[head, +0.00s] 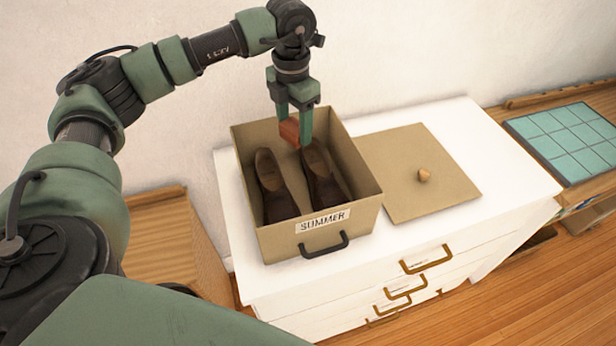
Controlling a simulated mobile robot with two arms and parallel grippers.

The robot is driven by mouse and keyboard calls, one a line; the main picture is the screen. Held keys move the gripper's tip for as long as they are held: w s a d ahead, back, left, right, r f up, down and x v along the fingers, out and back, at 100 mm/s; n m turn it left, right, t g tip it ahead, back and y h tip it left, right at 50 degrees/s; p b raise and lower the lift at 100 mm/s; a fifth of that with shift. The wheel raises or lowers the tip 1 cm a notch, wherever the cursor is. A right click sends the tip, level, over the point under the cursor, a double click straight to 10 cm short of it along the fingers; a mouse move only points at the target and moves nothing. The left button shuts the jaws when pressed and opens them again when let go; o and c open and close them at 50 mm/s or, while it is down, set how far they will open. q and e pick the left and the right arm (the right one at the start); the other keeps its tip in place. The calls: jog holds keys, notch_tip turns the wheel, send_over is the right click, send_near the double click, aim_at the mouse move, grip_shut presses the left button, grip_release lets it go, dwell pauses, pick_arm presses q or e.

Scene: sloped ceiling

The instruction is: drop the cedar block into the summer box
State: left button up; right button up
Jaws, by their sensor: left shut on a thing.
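The summer box (280,243) is an open tan box with a "SUMMER" label and a dark handle on its front. It stands on a white chest of drawers. A pair of dark brown shoes (272,187) lies inside it. My left gripper (296,132) points down over the back part of the box. It is shut on the cedar block (289,132), a small reddish-brown piece that the fingers partly hide. The block is above the shoes; I cannot tell exactly how high. My right gripper is not in view.
A flat tan lid (408,197) with a small wooden knob (424,175) lies on the white chest (502,190), to the right of the box. A teal tiled panel (570,140) rests on a wooden unit at far right. A wall stands behind the chest.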

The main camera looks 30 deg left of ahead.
aim_at(292, 139)
pick_arm(q)
jog(key=f+b, duration=0.1)
jog(key=s+f, duration=0.1)
jog(key=f, duration=0.1)
jog(key=shift+b, duration=0.4)
jog(key=shift+w+f+b, duration=0.15)
jog(key=shift+f+b, duration=0.05)
jog(key=shift+f, duration=0.3)
jog(key=shift+w+f+b, duration=0.15)
jog(key=shift+f+b, duration=0.05)
jog(key=shift+f, duration=0.3)
jog(key=o, duration=1.4)
notch_tip(292, 139, up, 7)
jog(key=shift+w+f+b, duration=0.1)
jog(key=shift+b, duration=1.1)
jog(key=shift+r, duration=0.5)
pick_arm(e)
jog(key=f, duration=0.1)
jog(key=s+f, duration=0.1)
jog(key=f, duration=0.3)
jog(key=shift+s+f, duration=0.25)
